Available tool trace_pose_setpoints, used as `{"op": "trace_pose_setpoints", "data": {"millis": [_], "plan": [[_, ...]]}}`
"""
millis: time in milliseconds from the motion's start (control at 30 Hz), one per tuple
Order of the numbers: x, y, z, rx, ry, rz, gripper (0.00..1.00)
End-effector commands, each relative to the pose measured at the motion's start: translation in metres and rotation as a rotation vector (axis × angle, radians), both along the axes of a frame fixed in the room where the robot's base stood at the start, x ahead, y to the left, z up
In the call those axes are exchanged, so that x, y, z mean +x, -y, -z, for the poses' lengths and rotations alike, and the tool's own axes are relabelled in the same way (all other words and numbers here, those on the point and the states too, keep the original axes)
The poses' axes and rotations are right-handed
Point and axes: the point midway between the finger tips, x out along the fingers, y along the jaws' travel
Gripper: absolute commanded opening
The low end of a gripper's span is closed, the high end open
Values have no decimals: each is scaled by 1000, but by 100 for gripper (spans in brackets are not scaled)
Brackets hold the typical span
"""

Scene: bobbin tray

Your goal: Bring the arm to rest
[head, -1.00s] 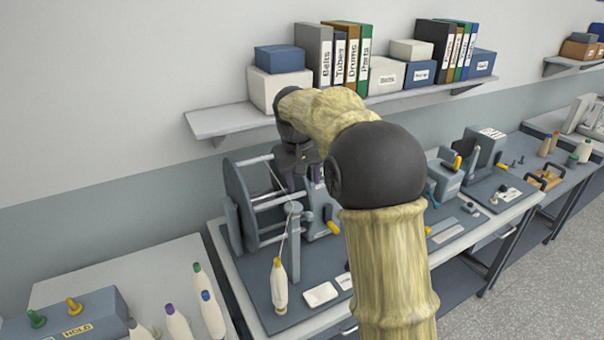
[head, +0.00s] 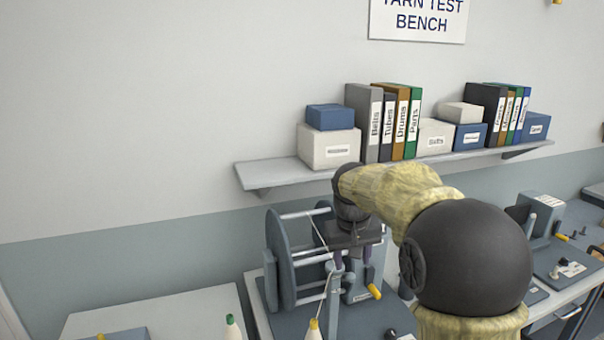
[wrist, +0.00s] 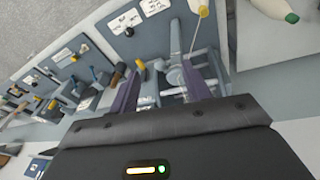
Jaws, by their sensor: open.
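My gripper (head: 353,265) hangs fingers down below my bent arm in the head view, at the yarn reel (head: 284,258) on the bench. In the wrist view my gripper (wrist: 159,72) has its two purple fingers spread apart, with nothing held between them. Grey machine parts of the bench lie beyond the fingers. In the head view the fingers are small and partly merge with the equipment behind, so I cannot tell how far apart they are from it.
A wall shelf (head: 268,176) with binders and boxes (head: 328,150) runs behind my arm. A yellow-handled device (head: 362,285) stands close to my gripper. A cone-shaped bobbin with a green tip (head: 232,328) is at the bottom.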

Motion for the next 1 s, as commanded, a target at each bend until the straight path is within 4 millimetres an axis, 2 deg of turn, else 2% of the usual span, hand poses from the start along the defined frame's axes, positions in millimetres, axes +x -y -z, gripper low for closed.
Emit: {"op": "trace_pose_setpoints", "data": {"millis": [33,300,600,700,800,1000], "plan": [[-13,3,17,8,-4,3,48],[-80,12,83,59,3,22,48],[-172,21,152,103,16,67,48],[-199,23,169,113,20,83,48],[-215,25,178,116,25,92,48],[-219,25,179,118,26,94,48]]}}
